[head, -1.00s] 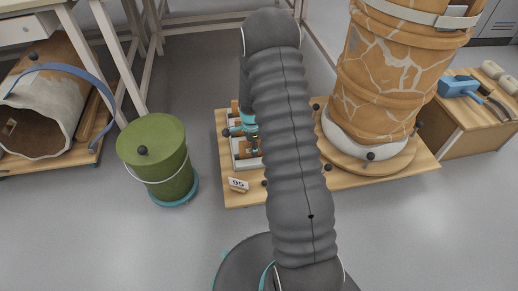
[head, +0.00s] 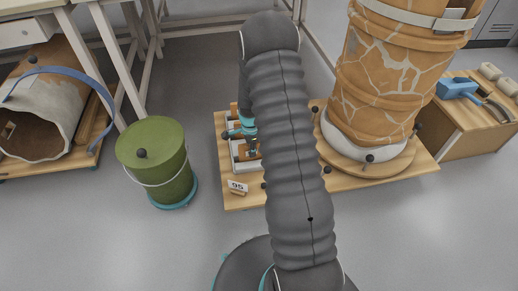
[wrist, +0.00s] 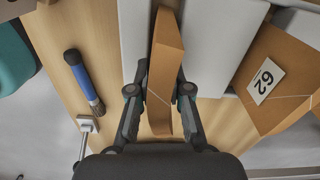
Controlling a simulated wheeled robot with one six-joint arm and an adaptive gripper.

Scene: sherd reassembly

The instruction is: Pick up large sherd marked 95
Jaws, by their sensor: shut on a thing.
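In the wrist view, my gripper (wrist: 160,92) has one finger on each side of a thin orange-brown sherd (wrist: 166,48), seen on edge, and is shut on it. The sherd stands between pale grey blocks of a rack (wrist: 212,45). No number shows on this sherd. My gripper (head: 246,126) is partly hidden behind my arm there, over the white racks.
Another orange sherd with a numbered label (wrist: 280,80), apparently 62, lies close right of my gripper. A blue-handled brush (wrist: 84,80) lies to the left. A large cracked vessel (head: 385,80) stands right of my arm; a green bucket (head: 158,160) stands left.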

